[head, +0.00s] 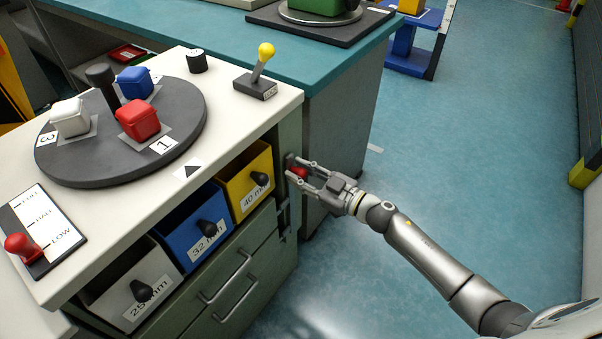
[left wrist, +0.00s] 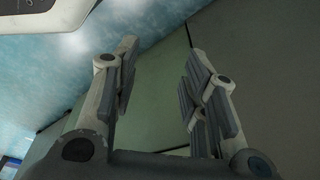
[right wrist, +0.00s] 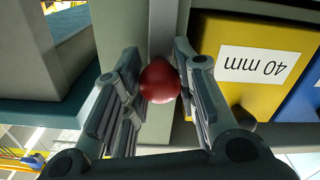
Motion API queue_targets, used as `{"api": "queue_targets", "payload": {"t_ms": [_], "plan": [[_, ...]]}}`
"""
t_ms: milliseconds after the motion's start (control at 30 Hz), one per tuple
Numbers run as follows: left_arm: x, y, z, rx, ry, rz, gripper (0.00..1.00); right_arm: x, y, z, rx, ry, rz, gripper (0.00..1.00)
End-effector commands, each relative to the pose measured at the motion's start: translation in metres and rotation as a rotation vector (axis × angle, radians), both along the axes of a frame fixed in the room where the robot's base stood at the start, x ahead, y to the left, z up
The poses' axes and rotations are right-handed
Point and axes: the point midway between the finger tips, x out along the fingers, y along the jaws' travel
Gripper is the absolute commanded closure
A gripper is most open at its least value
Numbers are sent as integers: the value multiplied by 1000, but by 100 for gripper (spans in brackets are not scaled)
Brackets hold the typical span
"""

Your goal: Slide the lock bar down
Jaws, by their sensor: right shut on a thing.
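A red ball knob (head: 299,172) sticks out at the right end of the cabinet front, beside the yellow drawer. It also shows in the right wrist view (right wrist: 160,82), in front of a narrow grey vertical bar (right wrist: 163,28) that looks like the lock bar. My right gripper (head: 293,168) is shut on the knob, with one finger on each side of it. My left gripper (left wrist: 160,75) shows only in the left wrist view. Its fingers are wide apart with nothing between them, near a grey-green panel.
Yellow (head: 246,179), blue (head: 199,231) and grey (head: 133,288) drawers with black knobs line the cabinet front. A turntable (head: 185,135) with coloured blocks and a yellow-knobbed lever (head: 262,68) stand on the white top (head: 235,118).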

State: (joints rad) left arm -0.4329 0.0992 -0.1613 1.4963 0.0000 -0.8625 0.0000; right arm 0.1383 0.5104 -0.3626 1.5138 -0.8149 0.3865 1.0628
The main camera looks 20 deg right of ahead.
Motion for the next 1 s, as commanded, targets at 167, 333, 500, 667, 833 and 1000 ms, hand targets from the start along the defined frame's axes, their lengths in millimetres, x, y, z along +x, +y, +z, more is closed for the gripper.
{"api": "queue_targets", "payload": {"t_ms": [167,333,500,667,833,1000], "plan": [[8,-3,14,-4,-9,0,60,0,0,-12,1,1,1,100],[22,-4,39,-5,-28,4,60,0,0,-27,1,2,0,100],[29,-5,60,-6,-39,6,60,0,0,-37,1,2,1,100],[31,-5,69,-6,-43,7,60,0,0,-41,0,2,1,100],[32,-5,70,-5,-43,7,60,-1,0,-42,-1,3,1,100],[32,-5,70,-5,-44,7,60,-1,0,-43,-2,5,1,68]]}}
